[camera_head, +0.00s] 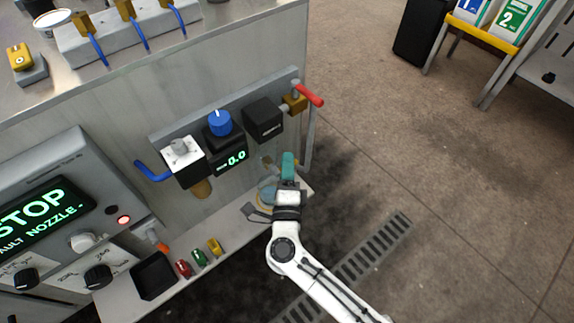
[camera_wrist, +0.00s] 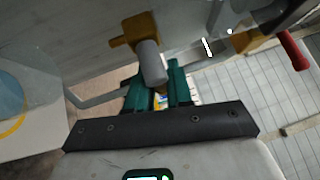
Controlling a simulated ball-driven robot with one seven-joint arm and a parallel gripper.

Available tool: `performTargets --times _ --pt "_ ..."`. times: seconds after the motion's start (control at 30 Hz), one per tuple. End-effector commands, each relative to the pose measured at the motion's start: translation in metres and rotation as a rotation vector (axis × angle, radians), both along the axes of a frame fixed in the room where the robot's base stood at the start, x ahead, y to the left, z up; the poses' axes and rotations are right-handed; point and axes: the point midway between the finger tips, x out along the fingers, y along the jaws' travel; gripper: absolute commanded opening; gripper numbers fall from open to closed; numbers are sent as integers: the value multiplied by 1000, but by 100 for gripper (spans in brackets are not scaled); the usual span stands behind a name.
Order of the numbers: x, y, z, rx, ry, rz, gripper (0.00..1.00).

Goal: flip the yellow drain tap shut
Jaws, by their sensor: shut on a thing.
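The yellow drain tap (camera_wrist: 132,32) shows in the wrist view as a brass-yellow body with a grey cylindrical end. In the head view the tap (camera_head: 267,161) is small and partly hidden beside my fingers, below the panel's right part. My gripper (camera_head: 287,162) has teal fingers and is at the tap. In the wrist view my gripper (camera_wrist: 157,74) has one finger on each side of the grey end and is shut on the tap. The exact contact is hidden behind the grey end.
The wall panel (camera_head: 160,140) is close behind. The floor (camera_head: 440,160) on the right is open.

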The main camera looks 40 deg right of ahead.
Motion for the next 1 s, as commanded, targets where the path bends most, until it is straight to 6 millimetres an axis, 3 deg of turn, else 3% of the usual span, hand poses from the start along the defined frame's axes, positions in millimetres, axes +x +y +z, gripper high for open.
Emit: performTargets --times 0.03,0.07,0.27,0.63,1.0 --pt "0 1 -1 0 2 1 0" --pt "0 1 -1 0 2 1 22" --pt "0 0 0 1 2 1 40" --pt "-8 7 -2 2 3 3 40" --pt "-60 49 -13 1 4 3 40"
